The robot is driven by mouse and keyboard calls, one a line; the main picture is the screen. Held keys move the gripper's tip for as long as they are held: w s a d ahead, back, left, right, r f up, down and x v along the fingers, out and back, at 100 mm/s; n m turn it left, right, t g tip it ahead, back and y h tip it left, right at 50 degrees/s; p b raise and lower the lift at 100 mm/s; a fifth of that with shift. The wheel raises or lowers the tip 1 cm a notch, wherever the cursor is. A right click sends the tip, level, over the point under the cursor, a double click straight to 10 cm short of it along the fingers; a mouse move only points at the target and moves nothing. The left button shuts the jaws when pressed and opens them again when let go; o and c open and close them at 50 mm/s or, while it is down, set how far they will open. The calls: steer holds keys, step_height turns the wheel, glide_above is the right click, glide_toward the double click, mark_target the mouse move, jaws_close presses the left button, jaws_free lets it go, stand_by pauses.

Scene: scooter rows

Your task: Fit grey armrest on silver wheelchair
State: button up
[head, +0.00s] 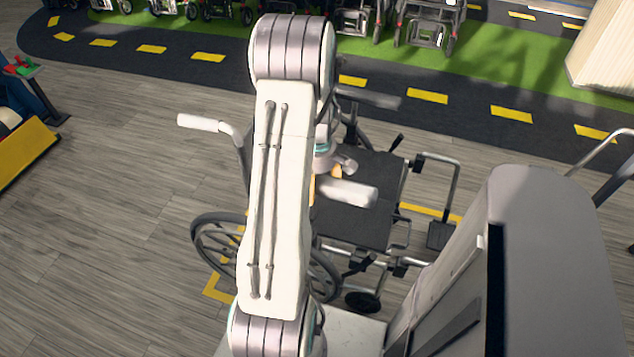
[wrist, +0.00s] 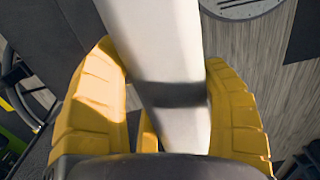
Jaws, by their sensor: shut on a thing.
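The grey armrest (head: 348,192) is a pale, rounded bar held over the wheelchair's seat in the head view. In the wrist view the armrest (wrist: 163,60) runs between the two yellow fingers of my gripper (wrist: 170,108), with a dark band across it. My gripper is shut on it; in the head view my arm mostly hides the gripper (head: 322,186). The wheelchair (head: 372,222) stands below, with a black seat, a large wheel at the left and footrests at the right. My arm hides much of its near side and back. Whether the armrest touches the chair cannot be told.
A pale handle (head: 203,123) sticks out at the chair's upper left and a dark grey bar (head: 368,97) at its far side. More wheelchairs (head: 428,22) stand in a row on green floor at the back. Wood floor (head: 110,190) is clear at the left.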

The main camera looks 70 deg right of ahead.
steer(key=shift+f, duration=0.5)
steer(key=shift+f+b, duration=0.55)
steer(key=shift+b, duration=0.1)
steer(key=shift+f+b, duration=0.3)
steer(key=shift+f, duration=0.05)
steer(key=shift+f+b, duration=0.55)
steer(key=shift+f, duration=0.05)
stand_by(0.3)
steer(key=shift+f+b, duration=2.2)
steer(key=shift+f, duration=0.6)
steer(key=o, duration=1.4)
steer(key=shift+c, duration=0.2)
